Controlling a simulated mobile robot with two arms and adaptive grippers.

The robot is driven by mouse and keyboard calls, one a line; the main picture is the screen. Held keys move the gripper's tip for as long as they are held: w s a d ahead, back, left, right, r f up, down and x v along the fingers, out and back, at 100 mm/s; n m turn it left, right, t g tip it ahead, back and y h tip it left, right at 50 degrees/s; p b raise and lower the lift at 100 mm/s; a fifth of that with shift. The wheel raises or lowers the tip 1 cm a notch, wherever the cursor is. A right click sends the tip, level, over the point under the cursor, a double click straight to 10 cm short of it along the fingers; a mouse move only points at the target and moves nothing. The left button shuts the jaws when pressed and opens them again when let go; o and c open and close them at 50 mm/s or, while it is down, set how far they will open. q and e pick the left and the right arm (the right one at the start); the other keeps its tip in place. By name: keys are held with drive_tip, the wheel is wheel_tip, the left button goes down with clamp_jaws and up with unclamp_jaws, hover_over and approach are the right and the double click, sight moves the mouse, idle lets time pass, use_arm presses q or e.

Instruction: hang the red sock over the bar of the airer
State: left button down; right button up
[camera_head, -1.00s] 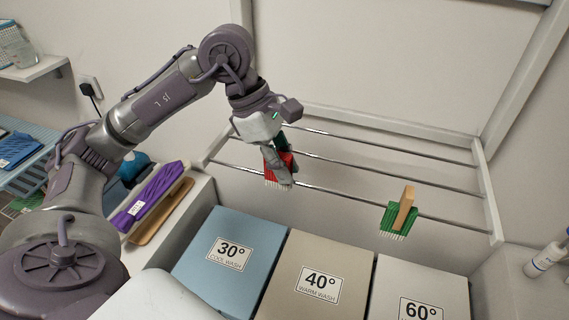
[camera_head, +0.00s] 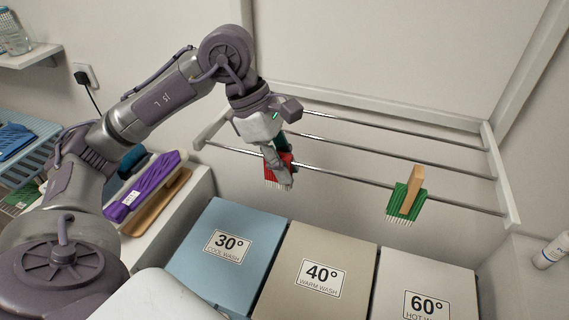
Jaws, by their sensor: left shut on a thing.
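The red sock (camera_head: 271,172), a small red piece with a white fringed lower edge, is held in my left gripper (camera_head: 280,168). The gripper is shut on it and points down, and its grey fingers hide part of the sock. They are at the front bar (camera_head: 340,175) of the airer in this view. The sock's fringe shows below the line of the bar. I cannot tell whether the sock touches the bar or is in front of it. My right gripper is not in view.
A green fringed piece (camera_head: 398,203) with a wooden peg (camera_head: 414,190) is on the front bar at right. Blue (camera_head: 215,275), beige (camera_head: 305,255) and grey (camera_head: 440,275) labelled boxes stand below. A purple item (camera_head: 146,186) lies at left. The front bar between the two pieces is bare.

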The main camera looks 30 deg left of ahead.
use_arm(q)
drive_tip(key=c, duration=1)
unclamp_jaws()
drive_tip(key=v, duration=1.2)
